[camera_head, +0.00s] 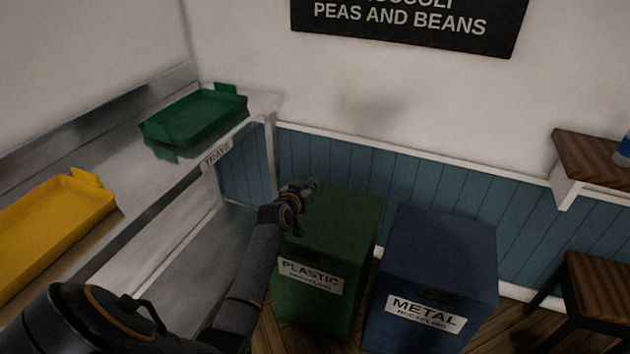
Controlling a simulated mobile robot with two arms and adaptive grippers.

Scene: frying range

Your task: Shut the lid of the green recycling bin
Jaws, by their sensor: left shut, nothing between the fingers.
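The green recycling bin (320,300) stands on the floor against the blue panelled wall, with a white label reading "PLASTIC RECYCLING" on its front. Its lid (345,217) lies flat across the top and looks closed. My left gripper (310,186) is shut and empty, over the back left part of the lid. I cannot tell whether it touches the lid. My left arm reaches in from the lower left and covers the bin's left edge. My right gripper is not in view.
A blue metal recycling bin (440,262) stands close to the right of the green one. At left, a metal counter (150,195) holds a green tray (195,118) and a yellow tray (55,225). A wooden shelf (590,160) and a stool (600,290) are at right.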

